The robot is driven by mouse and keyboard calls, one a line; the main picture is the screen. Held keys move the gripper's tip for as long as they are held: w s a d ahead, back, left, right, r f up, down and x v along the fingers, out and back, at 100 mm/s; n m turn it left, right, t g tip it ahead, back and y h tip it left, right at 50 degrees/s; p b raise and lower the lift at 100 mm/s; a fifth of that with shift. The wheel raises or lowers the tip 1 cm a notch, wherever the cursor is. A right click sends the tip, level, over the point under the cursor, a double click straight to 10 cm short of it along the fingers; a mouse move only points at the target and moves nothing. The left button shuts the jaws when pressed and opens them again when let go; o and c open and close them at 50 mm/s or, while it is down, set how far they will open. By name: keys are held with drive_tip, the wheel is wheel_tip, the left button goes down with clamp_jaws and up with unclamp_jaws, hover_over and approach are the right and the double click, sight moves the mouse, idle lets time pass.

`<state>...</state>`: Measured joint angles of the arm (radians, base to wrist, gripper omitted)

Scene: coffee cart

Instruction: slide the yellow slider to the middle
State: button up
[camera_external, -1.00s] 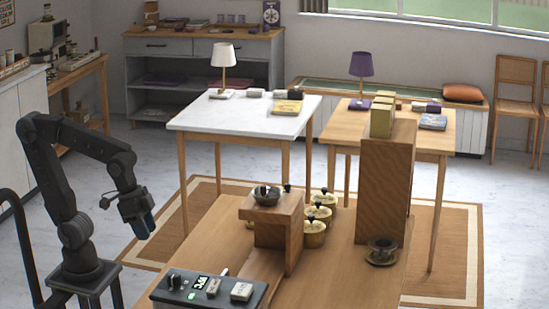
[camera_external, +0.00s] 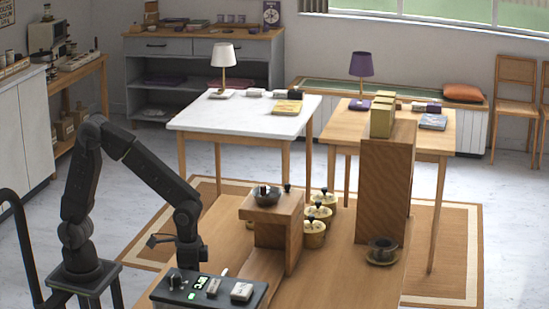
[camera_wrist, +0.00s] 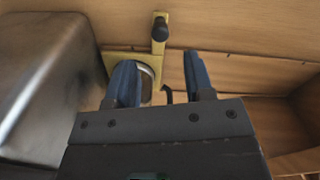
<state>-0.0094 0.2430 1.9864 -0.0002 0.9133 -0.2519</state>
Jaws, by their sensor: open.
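The yellow slider (camera_wrist: 159,45) shows in the wrist view as a narrow yellow strip with a black knob (camera_wrist: 161,28) near the top centre. Below and left of it is a yellow plate (camera_wrist: 118,66) with a round opening, partly covered by a finger. My gripper (camera_wrist: 158,58) is open, with two blue fingers pointing toward the slider. The strip shows between the fingertips in the picture; I cannot tell whether they touch it. In the external view my fingertips are hidden behind the grey control box (camera_external: 226,296), and I cannot make out the slider.
A grey metal block (camera_wrist: 45,80) fills the left of the wrist view, close to the left finger. In the external view a wooden stand (camera_external: 271,208) with a dark bowl (camera_external: 266,195), several yellow pots (camera_external: 314,230) and a tall wooden block (camera_external: 384,190) stand on the cart.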

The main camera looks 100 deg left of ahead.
wheel_tip(320, 180, down, 8)
drive_tip(key=shift+f, duration=0.1)
idle(0.4)
clamp_jaws()
idle(0.3)
